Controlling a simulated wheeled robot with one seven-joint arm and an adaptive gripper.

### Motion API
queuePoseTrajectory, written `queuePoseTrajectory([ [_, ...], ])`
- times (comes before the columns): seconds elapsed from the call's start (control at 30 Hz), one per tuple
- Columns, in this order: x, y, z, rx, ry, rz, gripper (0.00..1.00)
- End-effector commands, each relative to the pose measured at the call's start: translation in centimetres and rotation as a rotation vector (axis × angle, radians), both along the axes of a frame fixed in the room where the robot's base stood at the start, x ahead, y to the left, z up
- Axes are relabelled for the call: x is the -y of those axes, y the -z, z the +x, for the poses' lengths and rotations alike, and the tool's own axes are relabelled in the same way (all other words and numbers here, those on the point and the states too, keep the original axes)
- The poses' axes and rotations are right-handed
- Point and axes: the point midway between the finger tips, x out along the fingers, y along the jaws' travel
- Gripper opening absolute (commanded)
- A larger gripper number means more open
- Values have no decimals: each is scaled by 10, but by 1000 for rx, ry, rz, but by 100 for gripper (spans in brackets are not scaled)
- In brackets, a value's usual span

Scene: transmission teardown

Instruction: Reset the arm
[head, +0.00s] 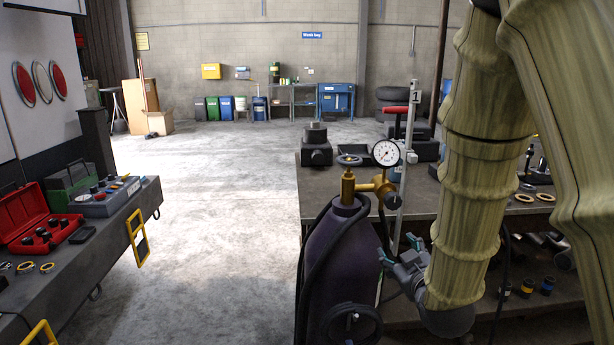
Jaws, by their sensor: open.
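My arm, in a ribbed tan cover, comes down along the right side of the head view. My gripper (402,263) is at its lower end, pointing left toward the purple gas cylinder (330,255). Its jaws are small in the picture, with green-tinted fingertips, and they stand apart with nothing seen between them. The gripper is close to the cylinder's right side. I cannot tell whether it touches the cylinder or the black hose.
The cylinder carries a brass valve and a pressure gauge (386,153). A workbench (430,197) with parts stands behind it. At left, a dark bench (110,232) holds an open red toolbox (38,222) and a grey control box (105,197). The concrete floor between is clear.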

Motion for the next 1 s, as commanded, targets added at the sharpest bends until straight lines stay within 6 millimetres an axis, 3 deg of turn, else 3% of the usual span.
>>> queuePoseTrajectory([
  [0.03,1,25,-5,-54,8,16,58],
  [0.2,2,102,-25,-221,37,71,58],
  [0.57,3,237,-95,-541,117,168,58],
  [0.8,2,321,-167,-774,188,229,58],
  [1.0,0,379,-239,-969,260,275,58],
])
